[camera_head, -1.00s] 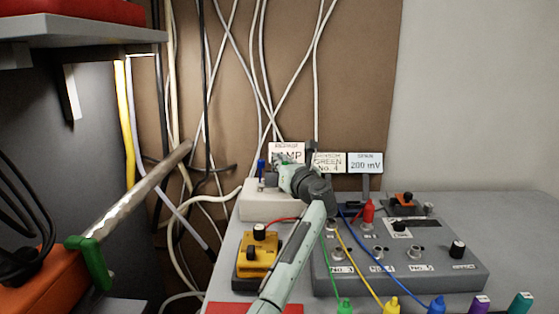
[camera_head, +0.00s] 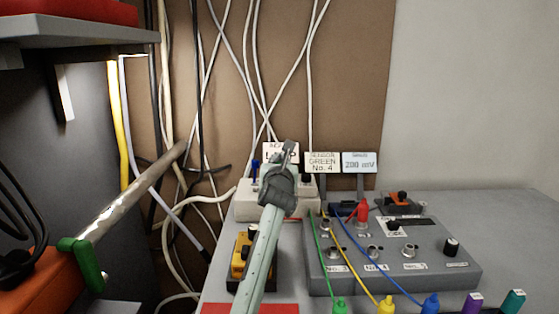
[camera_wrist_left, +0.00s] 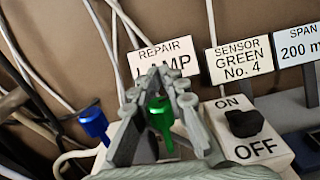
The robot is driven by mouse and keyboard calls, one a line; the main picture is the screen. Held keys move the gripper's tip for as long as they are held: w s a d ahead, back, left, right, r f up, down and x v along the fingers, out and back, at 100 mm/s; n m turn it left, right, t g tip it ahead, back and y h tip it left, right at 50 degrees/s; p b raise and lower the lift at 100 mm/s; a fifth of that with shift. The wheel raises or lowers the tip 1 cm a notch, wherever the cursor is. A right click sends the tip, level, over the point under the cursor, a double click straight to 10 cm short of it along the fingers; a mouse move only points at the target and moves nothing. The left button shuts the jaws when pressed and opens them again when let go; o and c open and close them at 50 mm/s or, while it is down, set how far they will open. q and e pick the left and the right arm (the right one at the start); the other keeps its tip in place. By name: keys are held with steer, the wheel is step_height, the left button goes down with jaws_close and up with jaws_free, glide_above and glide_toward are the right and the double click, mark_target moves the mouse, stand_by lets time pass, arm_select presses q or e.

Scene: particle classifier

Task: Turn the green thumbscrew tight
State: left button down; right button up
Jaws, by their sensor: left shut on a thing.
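The green thumbscrew (camera_wrist_left: 160,115) stands on the white lamp box (camera_wrist_left: 250,148), seen between my fingers in the left wrist view. My left gripper (camera_wrist_left: 170,85) is shut on it, one finger on each side. In the head view my left gripper (camera_head: 288,148) is over the white lamp box (camera_head: 245,210), in front of the REPAIR LAMP sign (camera_head: 272,151), and hides the green thumbscrew. The thread under the thumbscrew's head is hidden. My right gripper is not in view.
A blue thumbscrew (camera_wrist_left: 93,122) stands left of the gripper; a black ON/OFF switch (camera_wrist_left: 244,122) is close on the right. Signs stand behind. A grey panel (camera_head: 440,262) with coloured cables is to the right, and a yellow box (camera_head: 238,262) is in front.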

arm_select(q)
steer(key=c, duration=1.6)
jaws_free()
steer(key=shift+o, duration=0.2)
steer(key=s, duration=1.2)
steer(key=shift+r, duration=0.2)
steer(key=shift+a, duration=0.15)
